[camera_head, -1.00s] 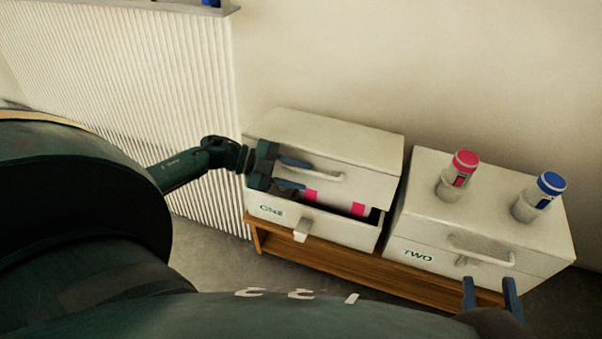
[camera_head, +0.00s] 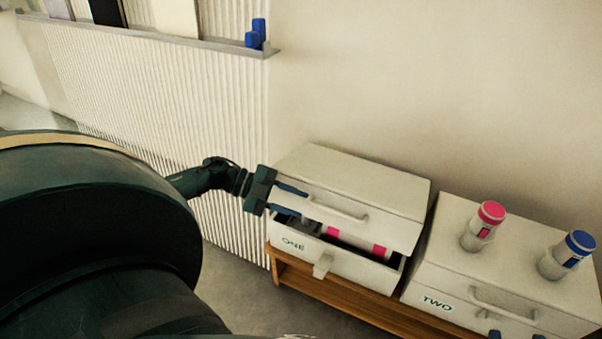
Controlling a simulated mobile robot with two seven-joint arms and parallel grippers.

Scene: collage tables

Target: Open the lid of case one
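Case one (camera_head: 340,259) is a white box marked ONE, on the left of the wooden bench. Its lid (camera_head: 375,194) is raised a little, leaving a gap along the front. A bar handle (camera_head: 337,208) is on the lid's front face. Pink-banded items (camera_head: 355,241) show inside through the gap. My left gripper (camera_head: 303,204) is open at the left end of the lid's front, with one finger near the lid face and the other lower by the gap. Whether they touch is unclear. My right gripper (camera_head: 516,336) is open, with only its fingertips showing at the bottom edge.
Case two (camera_head: 455,303) stands shut close to the right of case one. A pink-capped bottle (camera_head: 482,228) and a blue-capped bottle (camera_head: 567,256) stand on it. The wooden bench (camera_head: 320,296) carries both cases. A shelf (camera_head: 150,36) is on the ribbed wall.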

